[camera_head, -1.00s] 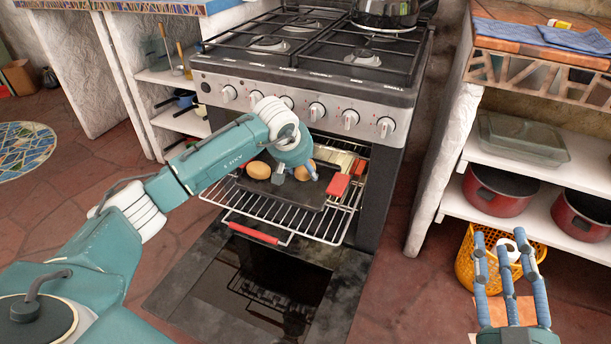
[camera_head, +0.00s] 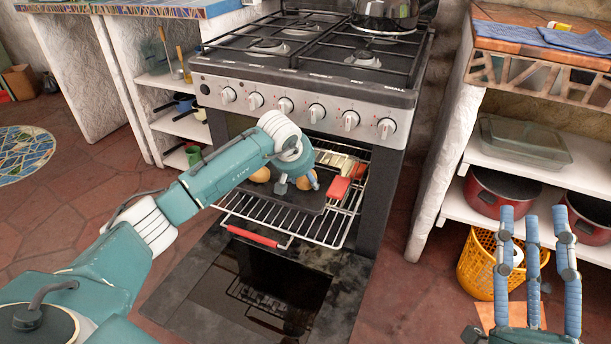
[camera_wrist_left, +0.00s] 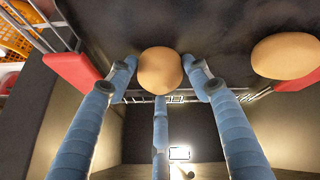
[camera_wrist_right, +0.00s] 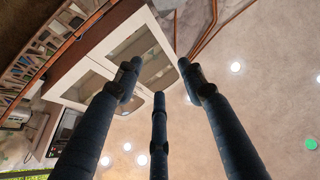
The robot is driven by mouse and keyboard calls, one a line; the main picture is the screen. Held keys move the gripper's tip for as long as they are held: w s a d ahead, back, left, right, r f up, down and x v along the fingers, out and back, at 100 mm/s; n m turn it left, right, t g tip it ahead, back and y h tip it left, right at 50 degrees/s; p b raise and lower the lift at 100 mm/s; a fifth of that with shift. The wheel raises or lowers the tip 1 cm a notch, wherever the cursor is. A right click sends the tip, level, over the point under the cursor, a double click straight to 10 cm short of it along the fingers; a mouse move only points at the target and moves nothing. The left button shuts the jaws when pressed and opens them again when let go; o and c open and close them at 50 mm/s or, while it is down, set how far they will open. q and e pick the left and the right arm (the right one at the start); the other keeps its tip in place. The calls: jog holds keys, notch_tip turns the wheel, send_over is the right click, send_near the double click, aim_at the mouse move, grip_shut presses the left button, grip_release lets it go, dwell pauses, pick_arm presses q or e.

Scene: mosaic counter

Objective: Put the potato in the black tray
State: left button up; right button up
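The black tray (camera_head: 300,200) lies on the pulled-out oven rack. Two brown, rounded, potato-like items are at the tray. One (camera_head: 304,182) is by my left gripper (camera_head: 300,183); the other (camera_head: 261,174) is to its left, partly behind my arm. In the left wrist view, the first item (camera_wrist_left: 160,70) sits between the spread fingertips (camera_wrist_left: 160,78), and the second (camera_wrist_left: 286,56) is at the right over the dark tray surface. I cannot tell if the fingers touch the first item. My right gripper (camera_head: 533,235) is open and empty, also in the right wrist view (camera_wrist_right: 159,80).
The oven door (camera_head: 260,290) is folded down. Shelves with red pots (camera_head: 500,190) and an orange basket (camera_head: 477,265) stand at the right.

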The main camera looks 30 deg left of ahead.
pick_arm(q)
jog(key=o, duration=0.3)
jog(key=shift+o, duration=0.2)
